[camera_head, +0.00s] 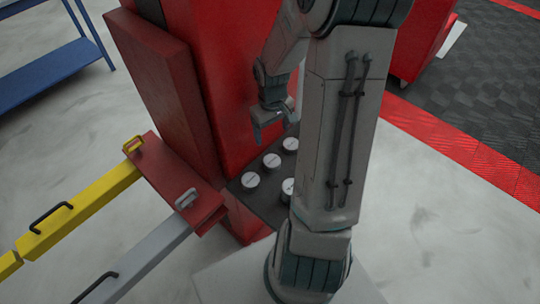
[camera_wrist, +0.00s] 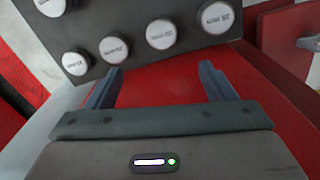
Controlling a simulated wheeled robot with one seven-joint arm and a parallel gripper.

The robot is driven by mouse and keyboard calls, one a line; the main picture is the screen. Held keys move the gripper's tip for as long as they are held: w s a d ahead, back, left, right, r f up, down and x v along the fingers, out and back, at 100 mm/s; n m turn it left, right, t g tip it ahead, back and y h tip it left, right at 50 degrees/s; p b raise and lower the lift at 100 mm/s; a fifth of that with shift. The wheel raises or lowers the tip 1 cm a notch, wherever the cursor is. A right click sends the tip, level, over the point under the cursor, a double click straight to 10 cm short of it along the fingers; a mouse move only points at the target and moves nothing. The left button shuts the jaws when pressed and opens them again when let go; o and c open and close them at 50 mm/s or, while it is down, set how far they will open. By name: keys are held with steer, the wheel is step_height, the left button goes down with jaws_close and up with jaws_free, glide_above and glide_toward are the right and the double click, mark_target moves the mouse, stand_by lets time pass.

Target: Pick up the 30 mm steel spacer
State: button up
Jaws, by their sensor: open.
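Several round, silver-white spacers stand on a dark plate (camera_head: 268,205), which also shows in the wrist view (camera_wrist: 92,22). In the head view I see spacers at the left (camera_head: 250,180), middle (camera_head: 271,160), back (camera_head: 290,144) and beside my arm (camera_head: 288,186). In the wrist view a row of them (camera_wrist: 114,47) lies beyond my fingertips, with one closest to straight ahead (camera_wrist: 160,34).
A red cabinet (camera_head: 215,80) rises right behind the plate. A red block with a yellow arm (camera_head: 85,208) and a grey arm (camera_head: 140,262) extends to the left. A blue bench (camera_head: 50,70) stands at the far left. My arm hides part of the plate.

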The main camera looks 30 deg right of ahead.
glide_above(273, 161)
steer(key=f, duration=0.6)
steer(key=f+b, duration=0.1)
steer(key=f, duration=0.2)
steer(key=shift+w+d, duration=0.1)
steer(key=shift+w, duration=0.3)
steer(key=f, duration=0.4)
steer(key=shift+s+a, duration=0.2)
steer(key=shift+s, duration=0.2)
steer(key=shift+f, duration=0.6)
steer(key=shift+c, duration=0.4)
steer(key=c, duration=1.1)
steer(key=shift+c, duration=0.2)
